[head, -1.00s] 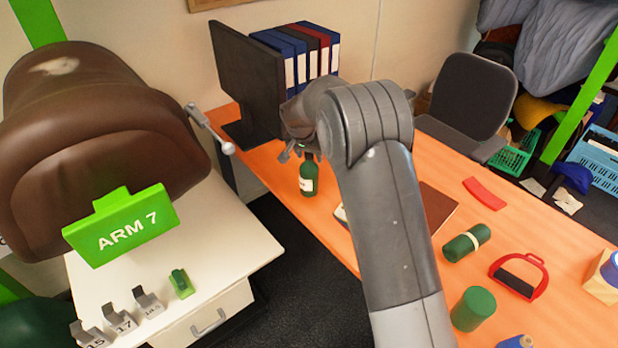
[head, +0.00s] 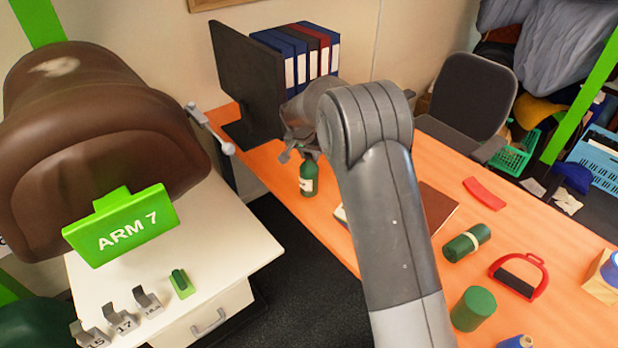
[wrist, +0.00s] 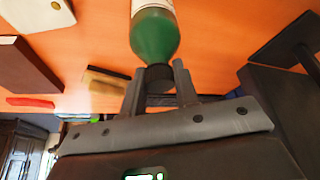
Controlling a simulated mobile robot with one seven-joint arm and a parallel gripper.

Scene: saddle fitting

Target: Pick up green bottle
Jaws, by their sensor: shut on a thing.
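The green bottle (head: 308,181) has a white label and a dark cap. It stands upright at the orange table's left edge in the head view, below my gripper (head: 303,154). In the wrist view the bottle (wrist: 154,38) reaches up to my gripper (wrist: 159,82), whose two fingers lie on either side of the dark cap and neck. The gripper is shut on the bottle at its cap end. My arm hides part of the table behind it. I cannot tell whether the bottle's base touches the table.
A black monitor (head: 246,80) and several binders (head: 300,55) stand behind the bottle. A brown book (head: 437,207) lies right of it, partly behind my arm. A white cabinet (head: 225,240) stands at left.

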